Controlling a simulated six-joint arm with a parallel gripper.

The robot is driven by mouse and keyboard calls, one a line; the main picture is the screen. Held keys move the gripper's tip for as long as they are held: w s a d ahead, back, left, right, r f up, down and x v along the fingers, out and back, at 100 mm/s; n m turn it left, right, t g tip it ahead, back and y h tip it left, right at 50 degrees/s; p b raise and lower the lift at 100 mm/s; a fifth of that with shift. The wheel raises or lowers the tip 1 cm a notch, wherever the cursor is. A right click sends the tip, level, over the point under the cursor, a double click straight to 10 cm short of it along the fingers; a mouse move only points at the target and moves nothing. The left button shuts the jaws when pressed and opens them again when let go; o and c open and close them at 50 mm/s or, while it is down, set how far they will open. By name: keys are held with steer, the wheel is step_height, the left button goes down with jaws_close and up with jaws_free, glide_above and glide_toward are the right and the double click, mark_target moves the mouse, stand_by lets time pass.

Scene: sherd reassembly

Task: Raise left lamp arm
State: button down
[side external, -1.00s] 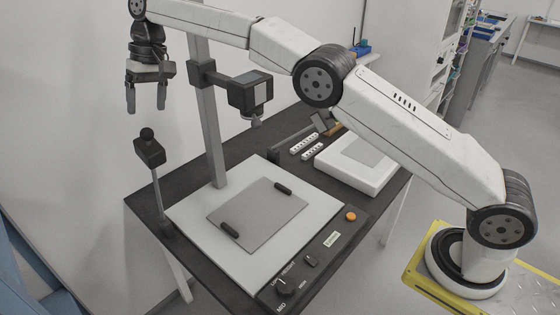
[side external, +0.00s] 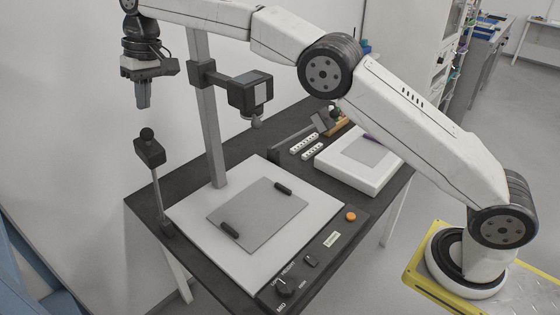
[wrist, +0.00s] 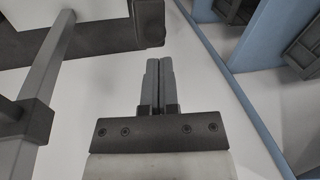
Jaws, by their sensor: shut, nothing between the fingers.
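The left lamp arm (side external: 159,196) is a thin grey rod rising from a pivot at the table's left edge. It stands nearly upright, leaning slightly left. A dark box-shaped lamp head (side external: 150,152) with a round black knob (side external: 147,133) tops it. My gripper (side external: 144,105) is shut and empty, pointing down just above the knob, with a visible gap between them. In the wrist view, the two closed fingers (wrist: 158,62) point toward a dark shape at the top; I cannot tell whether it includes the lamp head.
A grey column (side external: 211,140) carries a camera head (side external: 250,92) right of my gripper. Below is a pale baseboard (side external: 190,218) with a grey plate on the dark table (side external: 135,203). A white box (side external: 330,170) stands at the right. A white wall is behind.

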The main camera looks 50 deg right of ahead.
steer(key=s+a+r+n+t+h, duration=0.2)
steer(key=s+a+n+t+h, duration=0.1)
steer(key=s+n, duration=0.7)
steer(key=n+t, duration=0.1)
steer(key=n, duration=0.2)
steer(key=shift+s+a+n, duration=0.15)
steer(key=shift+s+n, duration=0.2)
steer(key=shift+n, duration=0.05)
glide_above(153, 150)
steer(key=s, duration=0.2)
steer(key=shift+s+a+f, duration=0.1)
steer(key=shift+a+f, duration=0.05)
steer(key=shift+f, duration=2.05)
steer(key=shift+a+f, duration=0.1)
steer(key=shift+f, duration=2.05)
